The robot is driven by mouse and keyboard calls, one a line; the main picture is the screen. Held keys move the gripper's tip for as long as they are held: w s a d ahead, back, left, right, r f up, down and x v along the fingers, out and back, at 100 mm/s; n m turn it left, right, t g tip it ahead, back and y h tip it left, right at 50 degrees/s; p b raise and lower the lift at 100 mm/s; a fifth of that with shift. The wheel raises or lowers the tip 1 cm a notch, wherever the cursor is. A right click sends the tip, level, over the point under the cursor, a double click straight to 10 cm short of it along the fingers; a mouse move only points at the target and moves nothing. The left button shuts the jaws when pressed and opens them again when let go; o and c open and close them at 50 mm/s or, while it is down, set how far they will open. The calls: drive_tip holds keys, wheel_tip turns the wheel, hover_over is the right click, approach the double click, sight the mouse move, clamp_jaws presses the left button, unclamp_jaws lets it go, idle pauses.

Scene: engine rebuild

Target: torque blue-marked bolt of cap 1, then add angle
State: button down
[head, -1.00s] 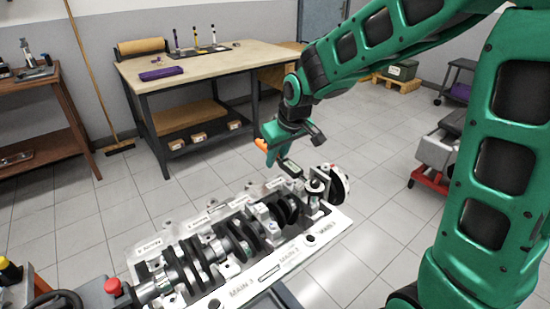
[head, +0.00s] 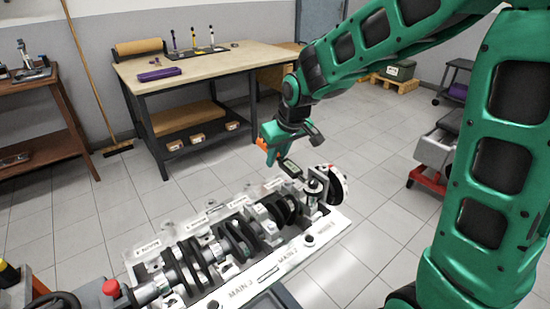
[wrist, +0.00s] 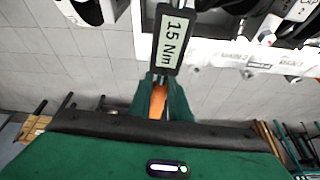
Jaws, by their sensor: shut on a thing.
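My gripper (head: 271,149) is shut on a torque wrench with an orange grip and a dark display (head: 291,168). In the wrist view, the green fingers (wrist: 161,100) close around the orange grip, and the wrench's display (wrist: 173,40) reads 15 Nm. The wrench reaches toward the MAIN 1 end of the engine block (head: 262,278), where cap 1 (head: 314,188) stands near the round flange. The wrench's tip and the bolt under it are hidden or too small to make out. I cannot see a blue mark.
The crankshaft (head: 188,262) lies along the block. A red button (head: 111,288) stands at the near left. A workbench (head: 215,62) with markers and a purple item is behind, and a red-based cart (head: 425,178) is on the right. Open tiled floor lies between.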

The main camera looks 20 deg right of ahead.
drive_tip(key=shift+w+d+m+h, duration=0.2)
drive_tip(key=shift+d+m, duration=0.35)
drive_tip(key=shift+d, duration=0.25)
drive_tip(key=shift+w+d+m+h, duration=0.2)
drive_tip(key=shift+d+m, duration=0.35)
drive_tip(key=shift+d, duration=0.2)
idle(3.2)
drive_tip(key=shift+d+m, duration=0.4)
drive_tip(key=shift+d, duration=0.15)
drive_tip(key=shift+d, duration=0.1)
drive_tip(key=shift+d+m+h, duration=0.3)
drive_tip(key=shift+d+m, duration=0.1)
drive_tip(key=shift+d, duration=0.4)
drive_tip(key=shift+d+m, duration=0.3)
drive_tip(key=shift+m, duration=0.2)
drive_tip(key=shift+s+d+m+h, duration=0.1)
drive_tip(key=shift+d+m+h, duration=0.2)
drive_tip(key=shift+d+h, duration=0.15)
drive_tip(key=shift+d, duration=0.25)
idle(0.3)
